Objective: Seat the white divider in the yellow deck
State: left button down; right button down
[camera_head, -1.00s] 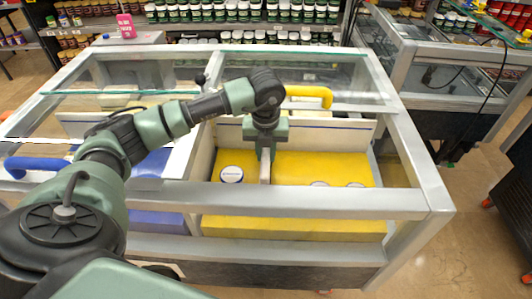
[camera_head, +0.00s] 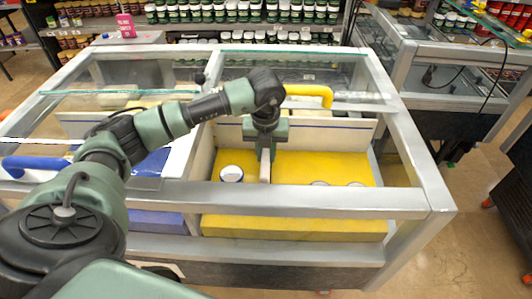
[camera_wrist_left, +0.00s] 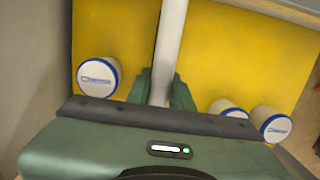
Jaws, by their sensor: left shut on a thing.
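The yellow deck (camera_head: 310,170) lies inside the glass-topped case, behind its front frame bar. The white divider (camera_wrist_left: 170,45) is a narrow pale bar between the fingers of my left gripper (camera_wrist_left: 163,88) in the left wrist view, and it runs away over the yellow deck. In the head view my left gripper (camera_head: 266,150) points down over the deck, and the divider (camera_head: 265,172) shows as a short pale piece below it. My left gripper is shut on the divider. Whether the divider touches the deck I cannot tell. My right gripper is not in view.
A white round tub with a blue rim (camera_head: 231,174) stands on the deck left of the gripper. Two more tubs (camera_wrist_left: 228,108) (camera_wrist_left: 270,124) stand to the right. The case's front bar (camera_head: 310,199) crosses before the deck. A yellow handle (camera_head: 312,93) is behind.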

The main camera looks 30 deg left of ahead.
pick_arm(q)
jog(key=shift+f+b, duration=1.4)
jog(key=shift+f, duration=0.45)
jog(key=c, duration=1.2)
grip_release()
jog(key=shift+o, duration=0.2)
jog(key=shift+s+d+r+b, duration=0.1)
jog(key=shift+s+r+b, duration=0.05)
jog(key=shift+r, duration=1.15)
jog(key=shift+s+d+r+b, duration=0.1)
jog(key=shift+r, duration=1.25)
jog(key=shift+s+d+r+b, duration=0.1)
jog(key=shift+s+r+b, duration=0.05)
jog(key=shift+r, duration=1.15)
